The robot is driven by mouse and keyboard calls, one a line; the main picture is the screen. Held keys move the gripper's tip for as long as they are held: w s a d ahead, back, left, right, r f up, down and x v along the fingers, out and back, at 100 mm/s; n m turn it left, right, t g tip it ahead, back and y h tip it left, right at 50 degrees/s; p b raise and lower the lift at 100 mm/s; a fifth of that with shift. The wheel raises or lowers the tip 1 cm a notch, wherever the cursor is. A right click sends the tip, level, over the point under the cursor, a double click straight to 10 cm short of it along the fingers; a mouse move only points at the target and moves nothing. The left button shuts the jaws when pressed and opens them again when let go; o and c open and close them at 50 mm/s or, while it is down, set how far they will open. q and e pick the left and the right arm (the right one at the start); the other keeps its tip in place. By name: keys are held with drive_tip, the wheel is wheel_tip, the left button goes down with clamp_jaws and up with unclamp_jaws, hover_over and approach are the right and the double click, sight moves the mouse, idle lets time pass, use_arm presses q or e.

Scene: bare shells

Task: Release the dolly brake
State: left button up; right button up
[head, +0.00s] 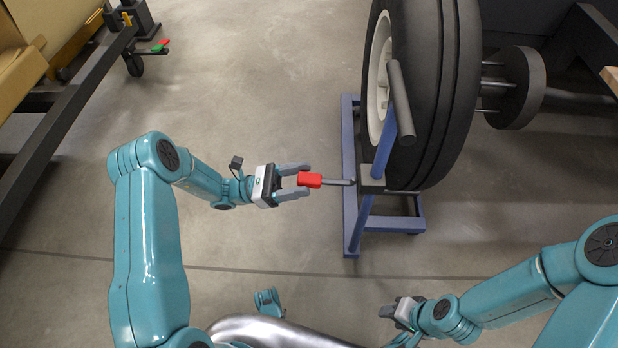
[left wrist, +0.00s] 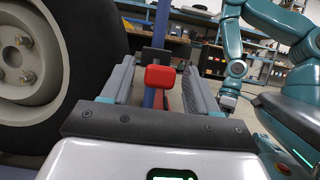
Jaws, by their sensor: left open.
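The brake lever's red grip (head: 310,180) sits at the end of a grey rod (head: 338,183) that sticks out to the left from the blue dolly frame (head: 349,200). My left gripper (head: 300,181) is open, with its fingers on either side of the red grip's near end. In the left wrist view the red grip (left wrist: 160,76) is between the two open fingers (left wrist: 155,92), with gaps at both sides. My right gripper (head: 400,312) is low in the head view, away from the lever, and its jaws are not clear.
A large black tyre (head: 425,90) stands on the dolly, with a grey handle bar (head: 400,100) beside it. An axle hub (head: 515,88) is to the right. A wheeled rack (head: 70,110) stands at the left. The floor between is clear.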

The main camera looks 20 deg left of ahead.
sight(311, 177)
use_arm(q)
drive_tip(key=shift+x, duration=1.35)
use_arm(e)
drive_tip(key=shift+f, duration=0.2)
use_arm(q)
clamp_jaws()
drive_tip(key=r+y+p, duration=0.2)
drive_tip(key=p, duration=0.3)
drive_tip(key=r+g+y+p, duration=0.1)
drive_tip(key=r+y+p, duration=0.1)
drive_tip(key=r+p, duration=0.1)
drive_tip(key=shift+w+d+r+p, duration=0.1)
drive_tip(key=shift+d+p, duration=0.15)
drive_tip(key=shift+p, duration=0.6)
drive_tip(key=w+d+r+g+y+p, duration=0.2)
drive_tip(key=d+r+y+p, duration=0.3)
drive_tip(key=y+p, duration=0.5)
drive_tip(key=shift+w+d+r+g+p, duration=0.35)
drive_tip(key=shift+d+p, duration=0.9)
drive_tip(key=shift+p, duration=2.1)
use_arm(e)
wheel_tip(311, 177, up, 26)
drive_tip(key=s+a, duration=0.1)
drive_tip(key=shift+a+n+g, duration=0.15)
drive_tip(key=shift+n+g, duration=0.15)
use_arm(q)
drive_tip(key=shift+s, duration=0.15)
use_arm(e)
drive_tip(key=shift+s, duration=0.1)
